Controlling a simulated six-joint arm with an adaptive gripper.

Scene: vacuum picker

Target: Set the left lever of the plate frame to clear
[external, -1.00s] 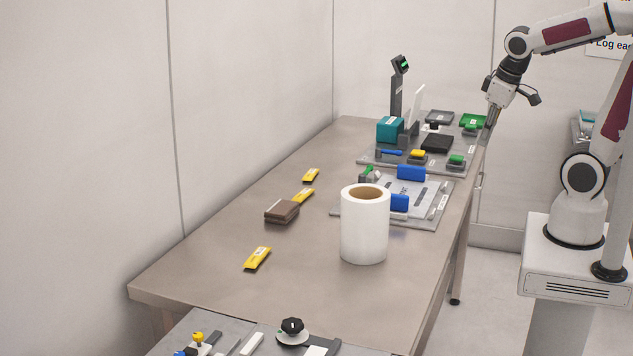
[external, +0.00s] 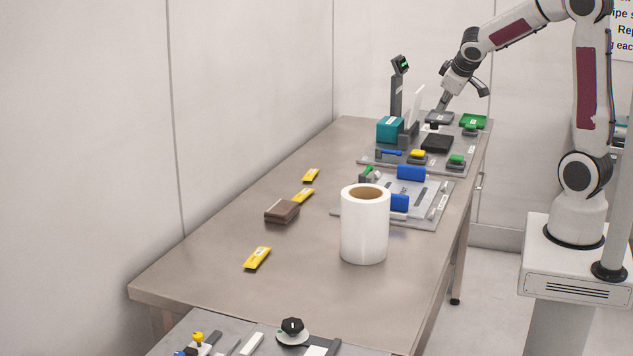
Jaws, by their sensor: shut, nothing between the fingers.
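A flat grey plate frame (external: 434,220) lies on the table, partly hidden behind the white paper roll. It carries blue blocks (external: 411,172) and, at its far left corner, a small green-topped lever-like part (external: 367,170). A small blue lever-like part (external: 390,153) sits on the board behind it. I cannot tell for sure which part is the left lever, nor read any clear mark. My gripper (external: 441,105) is shut and empty, pointing down over the far end of the table, beyond the plate frame and apart from it.
The white roll (external: 364,230) stands upright in front of the plate frame. The far board (external: 372,162) holds a teal box (external: 390,129), a dark post (external: 396,95) and several coloured modules. Yellow packets (external: 257,258) and a brown block (external: 282,211) lie left; the near table is mostly clear.

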